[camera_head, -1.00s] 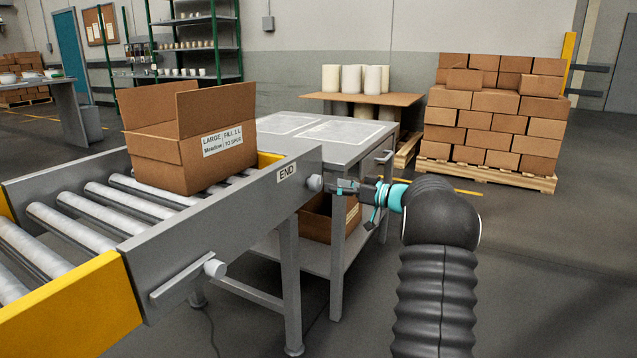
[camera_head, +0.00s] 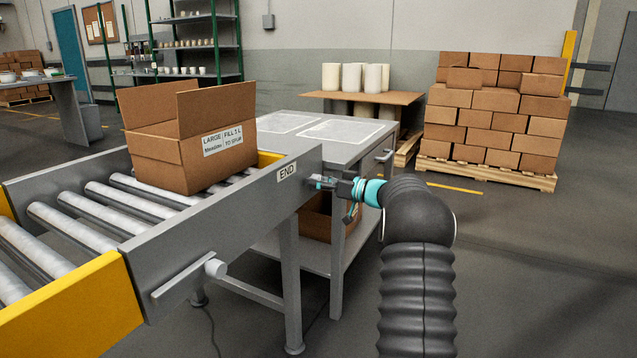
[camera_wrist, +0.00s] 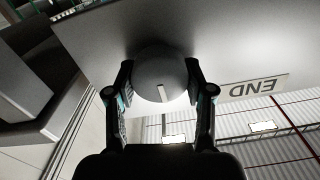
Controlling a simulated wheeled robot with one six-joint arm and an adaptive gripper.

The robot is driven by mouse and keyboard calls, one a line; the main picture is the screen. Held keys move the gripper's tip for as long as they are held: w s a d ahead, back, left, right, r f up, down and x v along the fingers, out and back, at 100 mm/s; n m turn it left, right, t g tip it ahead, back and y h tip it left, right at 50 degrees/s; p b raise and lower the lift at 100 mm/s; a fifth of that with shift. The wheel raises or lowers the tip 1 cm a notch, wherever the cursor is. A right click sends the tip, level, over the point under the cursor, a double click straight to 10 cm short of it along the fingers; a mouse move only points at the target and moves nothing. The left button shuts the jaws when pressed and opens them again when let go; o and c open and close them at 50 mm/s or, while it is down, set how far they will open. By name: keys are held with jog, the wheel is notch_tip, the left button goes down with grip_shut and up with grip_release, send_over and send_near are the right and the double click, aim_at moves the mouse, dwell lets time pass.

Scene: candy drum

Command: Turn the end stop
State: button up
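The end stop's round grey knob (camera_wrist: 160,75) sits on the conveyor's side rail beside the END label (camera_wrist: 258,88). In the wrist view it fills the space between the fingers of my gripper (camera_wrist: 160,98), and a pale line marks its face. The fingers stand on either side of the knob; whether they touch it I cannot tell. In the head view my gripper (camera_head: 318,183) is at the rail's end, just right of the END label (camera_head: 287,171), and hides most of the knob. An open cardboard box (camera_head: 170,165) stands on the rollers near the yellow end plate (camera_head: 268,159).
A second handle (camera_head: 190,278) juts from the near part of the rail (camera_head: 150,245). A grey table (camera_head: 345,152) stands behind my gripper, with a cardboard box (camera_head: 317,222) on its lower shelf. Stacked boxes (camera_head: 495,115) on a pallet stand farther back. The floor at right is clear.

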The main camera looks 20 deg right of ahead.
jog(key=shift+c, duration=0.8)
